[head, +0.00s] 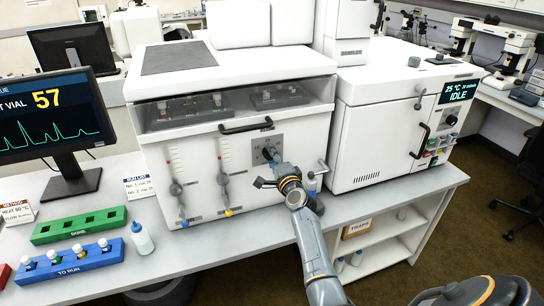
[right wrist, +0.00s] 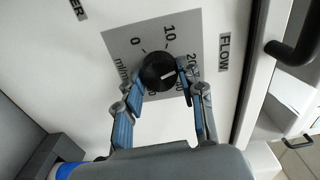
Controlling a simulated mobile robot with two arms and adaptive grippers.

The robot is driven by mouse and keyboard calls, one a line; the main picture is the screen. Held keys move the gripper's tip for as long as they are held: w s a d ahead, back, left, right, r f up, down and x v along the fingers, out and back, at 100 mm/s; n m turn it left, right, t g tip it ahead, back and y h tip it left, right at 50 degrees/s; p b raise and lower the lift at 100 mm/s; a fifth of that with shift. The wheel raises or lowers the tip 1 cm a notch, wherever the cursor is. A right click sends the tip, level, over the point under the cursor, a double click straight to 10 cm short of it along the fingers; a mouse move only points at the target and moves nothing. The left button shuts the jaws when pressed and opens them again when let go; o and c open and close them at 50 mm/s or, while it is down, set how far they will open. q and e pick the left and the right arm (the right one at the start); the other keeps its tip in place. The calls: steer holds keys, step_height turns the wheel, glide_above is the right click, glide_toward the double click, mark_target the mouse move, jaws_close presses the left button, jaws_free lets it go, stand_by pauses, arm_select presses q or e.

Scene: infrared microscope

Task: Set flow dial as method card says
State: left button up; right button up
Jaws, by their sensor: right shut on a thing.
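The flow dial (right wrist: 157,72) is a round black knob on a grey scale plate marked FLOW, on the front of the white instrument (head: 240,165). Its white mark points right and slightly down in the right wrist view, below the 20. The lower scale numbers are partly hidden by my fingers. My right gripper (right wrist: 163,88) has its blue-padded fingers on either side of the knob and is shut on it. In the head view my right gripper (head: 271,157) covers much of the dial.
A dark door handle (right wrist: 292,52) sticks out right of the dial. A blue rack (head: 70,262) with vials, a green rack (head: 80,226) and a bottle (head: 142,238) stand at the left. A monitor (head: 60,120) is behind them. The white oven (head: 400,120) stands at the right.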

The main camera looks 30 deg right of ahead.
steer(key=shift+m, duration=1.6)
steer(key=o, duration=1.2)
steer(key=v, duration=1.2)
